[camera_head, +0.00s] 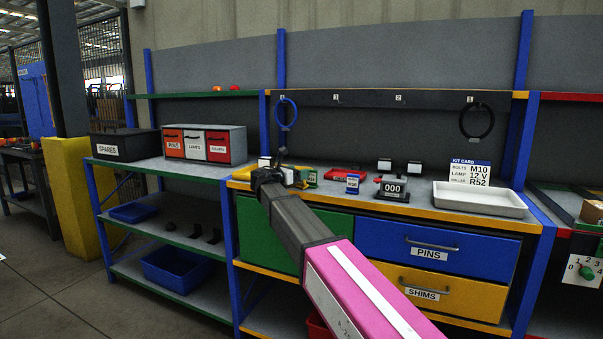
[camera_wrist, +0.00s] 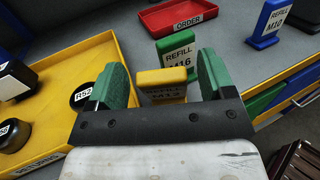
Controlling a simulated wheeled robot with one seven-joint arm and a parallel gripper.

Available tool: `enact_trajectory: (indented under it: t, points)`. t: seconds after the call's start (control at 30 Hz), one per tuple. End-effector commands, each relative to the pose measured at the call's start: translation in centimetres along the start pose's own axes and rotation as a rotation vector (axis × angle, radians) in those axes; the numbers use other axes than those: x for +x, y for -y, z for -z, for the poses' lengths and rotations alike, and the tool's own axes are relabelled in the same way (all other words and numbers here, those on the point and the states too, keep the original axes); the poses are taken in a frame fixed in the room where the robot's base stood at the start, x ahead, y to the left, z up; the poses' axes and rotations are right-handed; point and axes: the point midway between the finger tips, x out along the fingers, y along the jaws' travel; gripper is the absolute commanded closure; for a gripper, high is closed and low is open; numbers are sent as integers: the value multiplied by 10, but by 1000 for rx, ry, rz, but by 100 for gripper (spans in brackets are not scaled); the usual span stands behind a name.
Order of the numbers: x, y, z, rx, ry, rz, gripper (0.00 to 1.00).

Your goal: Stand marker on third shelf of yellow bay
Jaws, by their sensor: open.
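In the wrist view a yellow marker labelled REFILL M12 (camera_wrist: 162,76) stands between the green finger pads of my gripper (camera_wrist: 161,84). The fingers are open, with a visible gap on each side of it. The lower part of the marker is hidden by my gripper. A green REFILL M16 marker (camera_wrist: 178,52) stands just behind it, and a blue REFILL M10 marker (camera_wrist: 268,24) stands farther right. In the head view my gripper (camera_head: 270,172) is low over the left end of the yellow-edged bay's worktop (camera_head: 440,212). The blue marker (camera_head: 352,184) also shows there.
A yellow tray (camera_wrist: 104,42) with black round pieces lies left of my gripper. A red ORDER tray (camera_wrist: 183,17) lies behind the markers. In the head view a white tray (camera_head: 480,204), a counter display (camera_head: 393,189) and drawers (camera_head: 436,248) are to the right.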

Motion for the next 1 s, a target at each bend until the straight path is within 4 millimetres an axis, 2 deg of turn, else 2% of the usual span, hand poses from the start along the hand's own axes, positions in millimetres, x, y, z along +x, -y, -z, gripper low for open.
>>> enact_trajectory:
  t: [0.03,0.3,0.5,0.67,1.0]
  points:
    - [-12,1,0,0,0,-3,24]
    - [-64,1,0,0,1,-2,24]
    - [-87,0,0,0,1,-1,24]
    - [-94,0,0,0,1,0,24]
    - [-94,0,0,0,1,0,24]
